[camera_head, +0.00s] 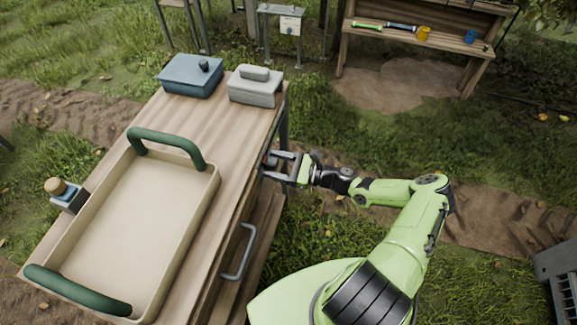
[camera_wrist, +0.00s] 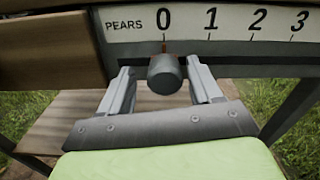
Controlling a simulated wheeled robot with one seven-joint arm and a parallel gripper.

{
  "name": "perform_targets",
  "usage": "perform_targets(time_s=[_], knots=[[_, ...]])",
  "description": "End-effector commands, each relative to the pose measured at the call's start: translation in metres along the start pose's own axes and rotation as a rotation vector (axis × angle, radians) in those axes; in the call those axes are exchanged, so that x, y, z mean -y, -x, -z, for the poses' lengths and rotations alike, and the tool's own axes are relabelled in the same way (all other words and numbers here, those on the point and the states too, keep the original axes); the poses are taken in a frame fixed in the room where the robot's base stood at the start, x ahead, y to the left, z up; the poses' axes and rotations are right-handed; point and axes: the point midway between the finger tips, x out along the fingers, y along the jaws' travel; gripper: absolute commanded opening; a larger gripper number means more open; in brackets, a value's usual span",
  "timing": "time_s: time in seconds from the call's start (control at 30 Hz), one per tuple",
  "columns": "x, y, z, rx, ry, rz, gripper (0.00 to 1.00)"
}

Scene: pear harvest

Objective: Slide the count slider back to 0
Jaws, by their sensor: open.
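The count slider's dark knob (camera_wrist: 165,75) sits under the 0 mark on the white scale (camera_wrist: 225,24) labelled PEARS in the wrist view. The scale shows 0, 1, 2 and 3 from left to right. My gripper (camera_wrist: 163,80) is open, with one finger to the left of the knob and one to the right, both apart from it. In the head view my gripper (camera_head: 282,166) is at the right side of the wooden bench (camera_head: 232,135). The scale cannot be made out there.
A beige tray with green handles (camera_head: 205,190) stands on the bench. A blue box (camera_head: 190,78) and a grey box (camera_head: 255,92) stand at its far end. A drawer handle (camera_head: 240,252) sticks out from the bench's right side.

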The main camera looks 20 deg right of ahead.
Motion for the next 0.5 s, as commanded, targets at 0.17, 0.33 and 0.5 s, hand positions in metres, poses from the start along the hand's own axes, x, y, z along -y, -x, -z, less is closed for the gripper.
perform_targets(time_s=[0.17,0.33,0.5], knots=[[0.002,0.045,-0.001,-0.004,0.000,0.007,0.63],[0.001,0.094,0.000,-0.005,0.001,0.006,0.63],[0.000,0.133,0.001,-0.003,-0.002,0.002,0.63]])
